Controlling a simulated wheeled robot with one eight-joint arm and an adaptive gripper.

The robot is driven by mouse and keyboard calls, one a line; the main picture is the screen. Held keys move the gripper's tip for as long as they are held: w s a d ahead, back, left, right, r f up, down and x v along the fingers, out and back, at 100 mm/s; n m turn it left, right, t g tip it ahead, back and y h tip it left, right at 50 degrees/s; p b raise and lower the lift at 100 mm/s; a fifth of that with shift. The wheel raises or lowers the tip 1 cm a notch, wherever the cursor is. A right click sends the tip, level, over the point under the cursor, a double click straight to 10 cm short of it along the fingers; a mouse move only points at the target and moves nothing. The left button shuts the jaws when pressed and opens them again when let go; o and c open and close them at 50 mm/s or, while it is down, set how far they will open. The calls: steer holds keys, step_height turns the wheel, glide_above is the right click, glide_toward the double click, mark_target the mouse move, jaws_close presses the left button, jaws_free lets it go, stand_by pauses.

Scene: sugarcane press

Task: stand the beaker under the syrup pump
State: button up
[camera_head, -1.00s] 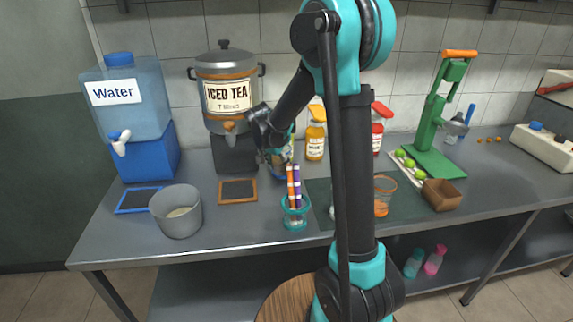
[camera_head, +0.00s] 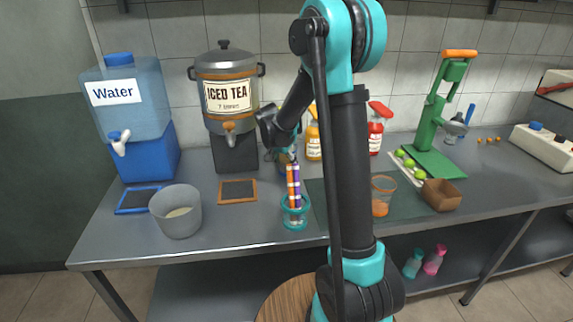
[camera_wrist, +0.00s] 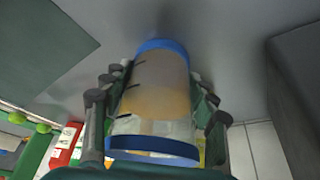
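The beaker (camera_wrist: 158,88) is a clear cylinder with a blue rim at each end. In the wrist view it lies between the fingers of my gripper (camera_wrist: 160,105), which press on both its sides. In the head view my gripper (camera_head: 284,157) is low over the counter, behind the pen cup, and the beaker is mostly hidden there. A yellow-orange bottle (camera_head: 314,143) and a red bottle (camera_head: 375,138) stand behind and to the right of my gripper. Their labels are too small to read, so I cannot tell which is the syrup pump.
A teal cup (camera_head: 295,218) with markers stands in front of my gripper. The iced tea dispenser (camera_head: 227,85) and the water dispenser (camera_head: 130,100) are left. A grey pot (camera_head: 175,212) stands front left. A glass (camera_head: 383,196) and a green press (camera_head: 440,120) are right.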

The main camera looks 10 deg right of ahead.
steer(key=o, duration=0.4)
steer(key=shift+c, duration=0.2)
steer(key=v, duration=1.2)
steer(key=shift+w+r, duration=0.1)
steer(key=shift+r, duration=0.05)
